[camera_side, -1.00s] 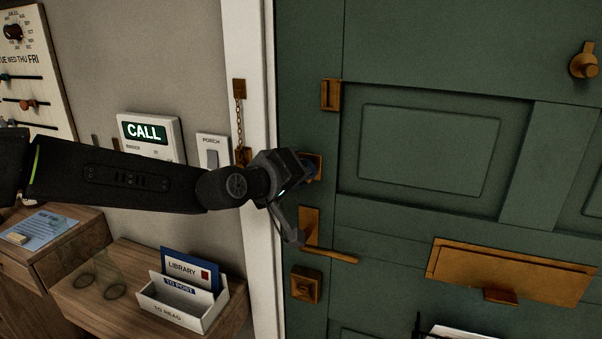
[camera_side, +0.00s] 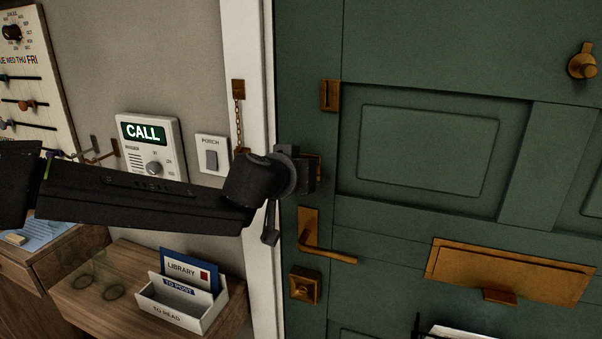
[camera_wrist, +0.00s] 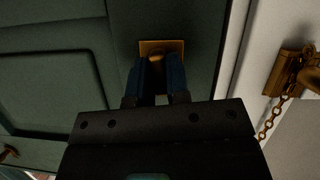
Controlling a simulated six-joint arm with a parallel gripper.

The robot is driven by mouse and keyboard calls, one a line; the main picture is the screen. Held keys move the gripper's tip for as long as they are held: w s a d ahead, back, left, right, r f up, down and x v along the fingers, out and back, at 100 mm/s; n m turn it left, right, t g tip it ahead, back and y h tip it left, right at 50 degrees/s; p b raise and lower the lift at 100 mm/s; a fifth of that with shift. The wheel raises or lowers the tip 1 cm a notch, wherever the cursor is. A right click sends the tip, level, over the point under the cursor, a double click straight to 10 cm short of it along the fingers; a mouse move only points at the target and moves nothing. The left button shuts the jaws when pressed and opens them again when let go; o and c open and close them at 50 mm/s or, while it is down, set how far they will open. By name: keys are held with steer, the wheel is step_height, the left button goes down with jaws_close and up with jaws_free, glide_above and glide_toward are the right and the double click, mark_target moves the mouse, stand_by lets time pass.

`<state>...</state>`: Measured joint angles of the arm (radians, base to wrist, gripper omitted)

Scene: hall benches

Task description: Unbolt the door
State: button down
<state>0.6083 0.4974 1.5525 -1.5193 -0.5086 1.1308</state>
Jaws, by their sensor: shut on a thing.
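The green door (camera_side: 430,150) is closed against its white frame. The brass bolt turn (camera_wrist: 157,58) sits on a square brass plate on the door near the frame edge. My gripper (camera_wrist: 159,72) has its blue fingers on either side of the turn and is shut on it. In the side view my gripper (camera_side: 308,172) hides the turn and most of its plate (camera_side: 318,165). How the turn is angled is hard to tell in the dim wrist view.
Below are a brass lever handle (camera_side: 330,253) and a square lock plate (camera_side: 305,287). A door chain (camera_side: 239,118) hangs on the frame at left, near a CALL panel (camera_side: 150,140) and porch switch (camera_side: 211,155). A letter tray (camera_side: 178,312) stands lower left.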

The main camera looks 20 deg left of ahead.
steer(key=shift+m+y, duration=0.4)
stand_by(0.4)
steer(key=c, duration=1.1)
jaws_free()
steer(key=shift+s+r, duration=0.1)
steer(key=v, duration=1.3)
steer(key=shift+s, duration=0.25)
steer(key=shift+r, duration=0.1)
